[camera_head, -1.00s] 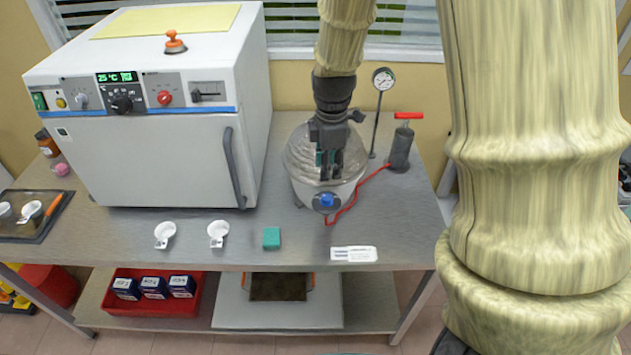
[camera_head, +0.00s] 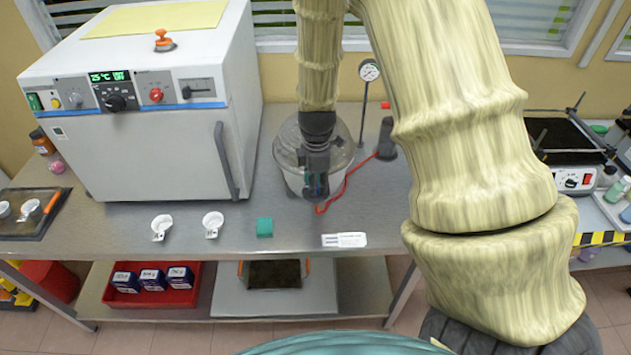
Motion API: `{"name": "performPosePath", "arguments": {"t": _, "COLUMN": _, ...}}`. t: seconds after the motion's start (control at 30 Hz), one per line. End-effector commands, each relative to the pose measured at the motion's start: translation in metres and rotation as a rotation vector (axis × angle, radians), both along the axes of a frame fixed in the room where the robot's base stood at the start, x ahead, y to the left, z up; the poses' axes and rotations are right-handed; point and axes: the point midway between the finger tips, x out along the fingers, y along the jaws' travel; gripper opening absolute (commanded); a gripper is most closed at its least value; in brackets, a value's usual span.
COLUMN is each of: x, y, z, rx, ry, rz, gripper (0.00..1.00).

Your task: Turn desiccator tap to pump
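The desiccator (camera_head: 283,155) is a round vessel with a clear domed lid on the grey bench, right of the oven. My gripper (camera_head: 314,188) points down at the front of the desiccator, over the place of its blue tap. The tap is mostly hidden behind the fingers, so its direction and any contact cannot be made out. The fingers are small and dark, and I cannot tell whether they are open or shut. The hand pump (camera_head: 387,142), a dark cylinder, stands to the right, partly behind my arm. A red hose (camera_head: 347,183) runs from it towards the tap.
A gauge (camera_head: 369,71) on a thin post stands behind the desiccator. The white oven (camera_head: 150,150) is close on the left. Two white crucibles (camera_head: 213,222), a green block (camera_head: 265,227) and a white label card (camera_head: 344,240) lie along the front of the bench.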

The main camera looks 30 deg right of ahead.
Motion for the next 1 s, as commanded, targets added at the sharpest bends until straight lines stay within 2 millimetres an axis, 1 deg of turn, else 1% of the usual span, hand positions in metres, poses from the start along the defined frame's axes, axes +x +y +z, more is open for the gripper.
{"name": "performPosePath", "arguments": {"t": 0.2, "x": -0.0001, "y": -0.0009, "z": -0.0070, "rx": 0.000, "ry": -0.001, "rz": -0.003, "gripper": 0.36}}
{"name": "performPosePath", "arguments": {"t": 0.47, "x": 0.0001, "y": -0.0006, "z": -0.0076, "rx": 0.000, "ry": -0.001, "rz": -0.002, "gripper": 0.36}}
{"name": "performPosePath", "arguments": {"t": 0.6, "x": -0.0001, "y": -0.0007, "z": -0.0075, "rx": 0.000, "ry": -0.001, "rz": -0.002, "gripper": 0.10}}
{"name": "performPosePath", "arguments": {"t": 0.63, "x": 0.0000, "y": -0.0007, "z": -0.0075, "rx": 0.000, "ry": -0.001, "rz": -0.002, "gripper": 0.05}}
{"name": "performPosePath", "arguments": {"t": 0.67, "x": 0.0000, "y": -0.0009, "z": -0.0074, "rx": 0.000, "ry": -0.001, "rz": -0.002, "gripper": 0.01}}
{"name": "performPosePath", "arguments": {"t": 1.0, "x": 0.0003, "y": -0.0013, "z": -0.0064, "rx": -0.001, "ry": -0.002, "rz": -0.040, "gripper": 0.01}}
